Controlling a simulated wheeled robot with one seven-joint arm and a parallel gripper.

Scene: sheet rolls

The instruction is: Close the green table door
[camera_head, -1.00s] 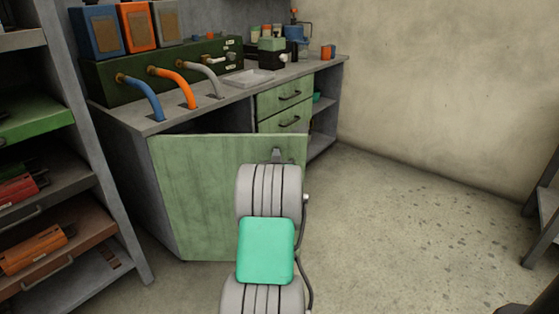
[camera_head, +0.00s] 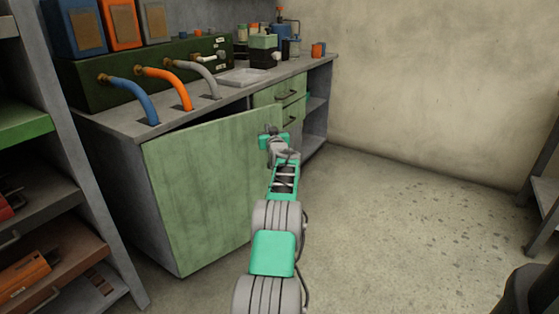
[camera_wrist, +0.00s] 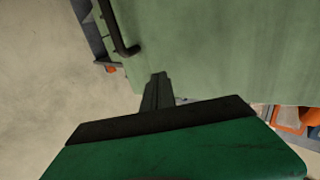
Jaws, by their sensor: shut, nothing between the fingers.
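The green table door (camera_head: 205,185) is hinged on its left side and stands partly open, with a dark gap between its top edge and the counter. My gripper (camera_head: 268,132) is at the door's right edge, near its upper corner. In the wrist view the green door panel (camera_wrist: 220,50) fills the upper right, and its dark handle (camera_wrist: 117,32) shows at the upper left. My gripper's dark fingers (camera_wrist: 157,90) are shut and empty, close against or over the door's edge; I cannot tell whether they touch it. My arm hides part of the door's right edge in the head view.
The grey counter (camera_head: 135,125) carries a dark green box with coloured hoses (camera_head: 150,85). Two green drawers (camera_head: 285,100) and an open shelf sit right of the door. A shelving rack (camera_head: 85,170) stands close on the left. The floor (camera_head: 400,220) to the right is clear.

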